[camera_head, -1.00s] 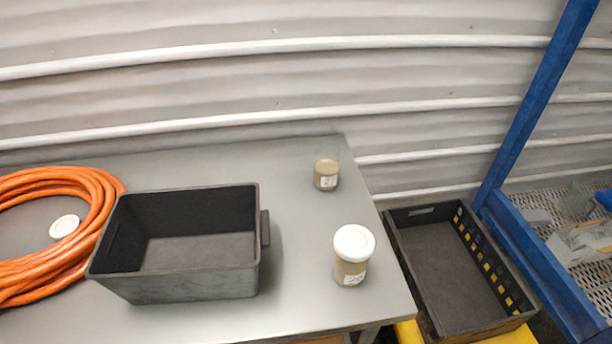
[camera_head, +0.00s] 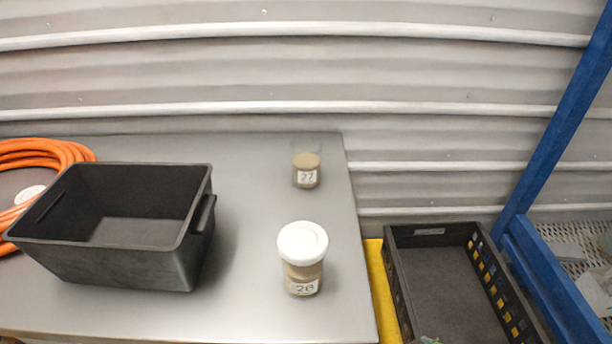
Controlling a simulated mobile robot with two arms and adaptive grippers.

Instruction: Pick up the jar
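Two jars stand upright on the grey metal table (camera_head: 252,245). The nearer jar (camera_head: 303,272) has a white lid, tan contents and a label that seems to read 26. The farther jar (camera_head: 306,168) is open-topped or clear at the top, about half full of tan material, with a label reading 27. A white round lid (camera_head: 30,193) lies on the table at the left, partly hidden behind the black bin. Neither of my grippers shows in the head view.
An empty black bin (camera_head: 125,258) stands left of the jars, with an orange coiled hose (camera_head: 35,152) behind it. The table between bin and jars is clear.

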